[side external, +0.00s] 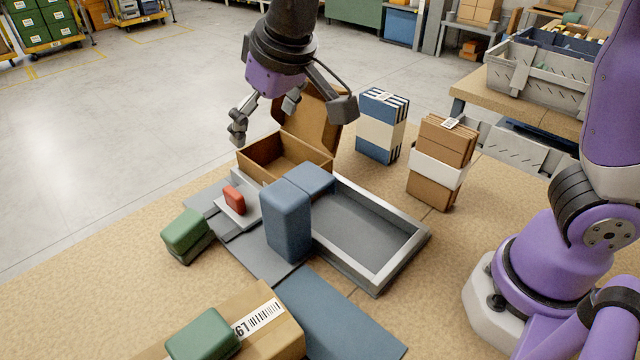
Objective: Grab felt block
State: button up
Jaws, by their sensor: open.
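Several soft-looking, rounded blocks could be the felt block; I cannot tell which one is meant. A tall blue block (287,222) stands upright by the grey tray, with another blue block (311,178) behind it. A small red block (234,199) lies on a light grey pad. A green block (185,231) rests on a dark grey piece at the left, and another green block (203,335) lies on a cardboard box at the front. My gripper (289,117) is open and empty, above the open brown box and apart from all the blocks.
The open brown box (262,163) has its lid raised under my gripper. A grey tray (400,262) has a bare floor at its right. Blue-white (381,124) and brown (440,160) bundles stand behind. A labelled cardboard box (277,323) and flat blue sheet (335,315) lie in front.

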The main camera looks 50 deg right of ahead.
send_near(185, 226)
jog(key=shift+n, duration=0.4)
jog(key=x, duration=0.5)
jog(key=shift+w+f, duration=0.15)
jog(key=shift+f, duration=0.25)
jog(key=x, duration=0.5)
jog(key=shift+w+f, duration=0.1)
jog(key=shift+f, duration=0.05)
jog(key=c, duration=1)
